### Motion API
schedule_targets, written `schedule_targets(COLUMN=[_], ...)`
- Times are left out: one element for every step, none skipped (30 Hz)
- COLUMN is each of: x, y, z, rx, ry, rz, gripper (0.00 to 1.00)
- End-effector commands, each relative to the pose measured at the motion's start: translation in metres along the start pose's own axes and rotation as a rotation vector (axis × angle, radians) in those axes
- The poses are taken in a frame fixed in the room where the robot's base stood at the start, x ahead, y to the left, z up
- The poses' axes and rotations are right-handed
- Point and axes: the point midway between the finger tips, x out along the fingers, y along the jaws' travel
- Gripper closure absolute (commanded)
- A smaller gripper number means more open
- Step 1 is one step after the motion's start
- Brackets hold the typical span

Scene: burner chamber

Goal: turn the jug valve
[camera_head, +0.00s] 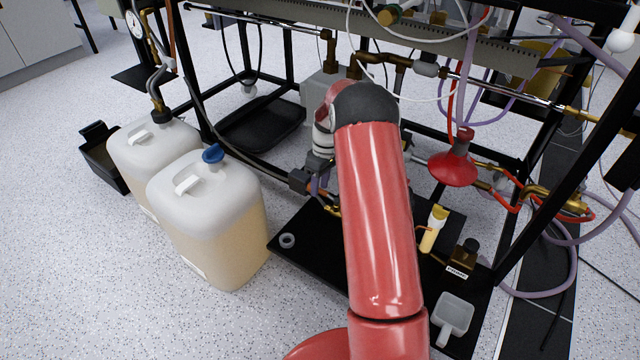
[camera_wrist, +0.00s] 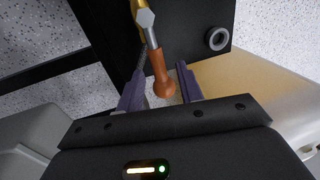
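An orange-brown handle (camera_wrist: 160,76) on a metal shaft, joined to a brass fitting (camera_wrist: 137,6), shows in the wrist view. It looks like the valve lever, though its link to a jug is not visible. My gripper (camera_wrist: 161,82) is open, with one purple finger on each side of the handle and narrow gaps beside it. In the head view my gripper (camera_head: 318,183) is small and partly hidden by my red arm, right of the jugs. The front jug (camera_head: 215,225) has a blue cap (camera_head: 213,154); the rear jug (camera_head: 150,155) has a hose fitting on top.
A black tray (camera_head: 310,262) lies below my gripper, with a grey ring (camera_head: 287,241) on it. A yellow-topped tube (camera_head: 433,230) and a small white scoop (camera_head: 453,315) are to the right. Black frame posts, pipes and a red funnel (camera_head: 455,165) crowd the back.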

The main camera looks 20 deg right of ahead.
Motion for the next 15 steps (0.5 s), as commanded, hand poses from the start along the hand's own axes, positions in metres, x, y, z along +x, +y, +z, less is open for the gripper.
schedule_targets(x=[-0.0001,-0.0001,-0.0002,-0.0002,-0.0002,-0.0002,-0.0002,-0.0003,-0.0003,-0.0003,-0.0003,-0.0003,-0.0003,-0.0003,-0.0004], y=[0.0,0.0,0.0,0.0,0.0,0.0,0.0,0.0,0.0,0.0,0.0,0.0,0.0,0.0,0.0], z=[0.0,0.0,0.0,0.0,0.0,0.0,0.0,0.0,0.0,0.0,0.0,0.0,0.0,0.0,0.0], rx=[0.0,0.0,0.0,0.0,0.0,0.0,0.0,0.0,0.0,0.0,0.0,0.0,0.0,0.0,0.0], ry=[0.0,0.0,0.0,0.0,0.0,0.0,0.0,0.0,0.0,0.0,0.0,0.0,0.0,0.0,0.0], rz=[0.0,0.0,0.0,0.0,0.0,0.0,0.0,0.0,0.0,0.0,0.0,0.0,0.0,0.0,0.0], gripper=[0.7,0.73,0.79,0.83,0.87,0.92,0.96,1.0,1.0,1.0,1.0,1.0,1.0,1.0,1.0])
